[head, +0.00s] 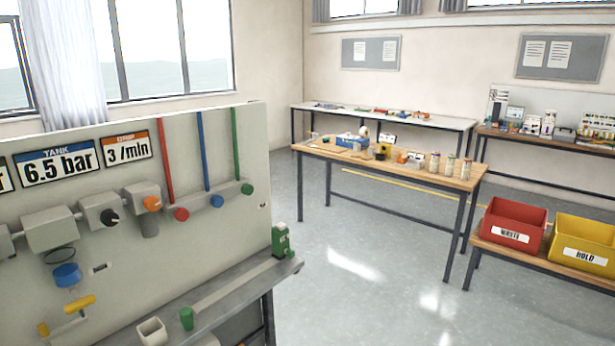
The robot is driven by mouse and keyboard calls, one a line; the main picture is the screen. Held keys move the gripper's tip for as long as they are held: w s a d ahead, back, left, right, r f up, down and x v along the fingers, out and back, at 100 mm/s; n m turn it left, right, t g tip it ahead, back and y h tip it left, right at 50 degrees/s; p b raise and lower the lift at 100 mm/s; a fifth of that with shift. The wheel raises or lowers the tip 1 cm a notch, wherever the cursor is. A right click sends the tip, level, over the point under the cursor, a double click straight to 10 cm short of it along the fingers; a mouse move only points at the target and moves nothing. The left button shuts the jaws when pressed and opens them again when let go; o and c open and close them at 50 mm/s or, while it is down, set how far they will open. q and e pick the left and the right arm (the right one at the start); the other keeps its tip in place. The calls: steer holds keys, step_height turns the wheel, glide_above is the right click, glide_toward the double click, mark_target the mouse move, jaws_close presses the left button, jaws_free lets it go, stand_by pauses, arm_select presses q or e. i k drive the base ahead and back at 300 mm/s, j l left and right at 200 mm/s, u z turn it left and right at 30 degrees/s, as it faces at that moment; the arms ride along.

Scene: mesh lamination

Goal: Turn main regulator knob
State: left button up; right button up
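A grey pneumatic panel (225,140) stands at the left. On it is a grey box with a black knob (110,216) bearing a pale mark. Just right of it is an orange knob (152,203). A blue round part (67,275) hangs below another grey box (50,230). None of these carries a readable regulator label, so I cannot tell which is the main regulator knob. Signs above read "TANK 6.5 bar" (57,165) and "3 /min" (127,150). Neither of my grippers is in view.
Red (181,214), blue (217,201) and green (247,189) fittings with hoses sit right of the knobs. A yellow handle (79,303) is lower left. A grey ledge (235,290) juts below the panel. A wooden table (460,180) stands beyond open floor.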

mark_target(109, 217)
steer(key=u, duration=1.6)
